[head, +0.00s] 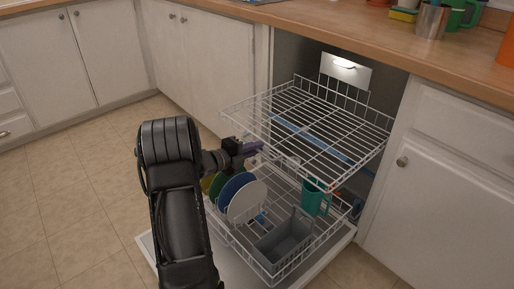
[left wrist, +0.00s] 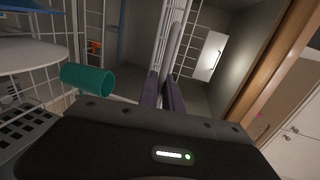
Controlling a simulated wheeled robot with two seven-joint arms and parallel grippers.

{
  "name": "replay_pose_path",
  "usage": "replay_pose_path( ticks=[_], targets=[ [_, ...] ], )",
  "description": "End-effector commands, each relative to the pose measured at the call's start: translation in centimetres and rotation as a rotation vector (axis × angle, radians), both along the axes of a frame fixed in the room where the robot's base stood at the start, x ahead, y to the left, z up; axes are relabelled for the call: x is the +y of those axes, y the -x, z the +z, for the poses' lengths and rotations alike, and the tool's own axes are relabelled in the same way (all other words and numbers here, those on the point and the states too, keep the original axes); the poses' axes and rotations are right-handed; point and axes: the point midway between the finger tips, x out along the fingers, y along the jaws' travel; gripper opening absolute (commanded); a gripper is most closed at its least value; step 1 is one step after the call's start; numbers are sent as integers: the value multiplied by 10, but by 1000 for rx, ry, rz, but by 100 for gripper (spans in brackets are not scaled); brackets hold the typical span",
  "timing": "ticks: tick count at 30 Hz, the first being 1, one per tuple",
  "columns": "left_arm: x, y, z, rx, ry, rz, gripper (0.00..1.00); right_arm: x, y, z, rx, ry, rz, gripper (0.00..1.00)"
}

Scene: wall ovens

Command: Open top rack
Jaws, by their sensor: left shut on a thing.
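The white wire top rack (head: 310,118) of the dishwasher is pulled well out from the dark cavity in the head view. My left gripper (head: 256,147) reaches its front left edge. In the left wrist view, the purple-grey fingers (left wrist: 163,95) are closed around white wires of the top rack (left wrist: 172,50). The exact contact at the fingertips is partly hidden. My right gripper is in neither view.
The lower rack (head: 285,262) is also out, below, holding plates (head: 245,202), a green cup (head: 315,197) and a grey basket (head: 284,243). The open door (head: 150,249) lies low. A wooden counter (head: 330,30) runs above. Tiled floor (head: 60,190) is clear at left.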

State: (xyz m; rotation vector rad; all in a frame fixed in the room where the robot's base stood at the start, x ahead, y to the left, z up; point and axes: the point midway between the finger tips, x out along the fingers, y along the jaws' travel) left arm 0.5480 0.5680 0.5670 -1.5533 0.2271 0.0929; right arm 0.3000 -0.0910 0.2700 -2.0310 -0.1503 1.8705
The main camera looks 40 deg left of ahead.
Motion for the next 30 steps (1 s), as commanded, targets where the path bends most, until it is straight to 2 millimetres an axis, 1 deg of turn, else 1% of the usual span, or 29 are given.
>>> replay_pose_path(
  ticks=[3,4,11,19,22,26,30],
  targets=[
    [1,1,-1,2,-1,3,0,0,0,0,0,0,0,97],
    [1,0,-1,2,-1,3,10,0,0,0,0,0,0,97],
    [1,0,0,1,0,1,29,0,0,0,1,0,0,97],
    [1,1,0,0,0,1,30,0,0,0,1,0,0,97],
    [1,5,2,1,0,2,30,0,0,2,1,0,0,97],
    [3,20,6,2,0,4,30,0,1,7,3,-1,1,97],
    [5,43,11,1,0,5,30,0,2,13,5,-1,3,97]
  ],
)
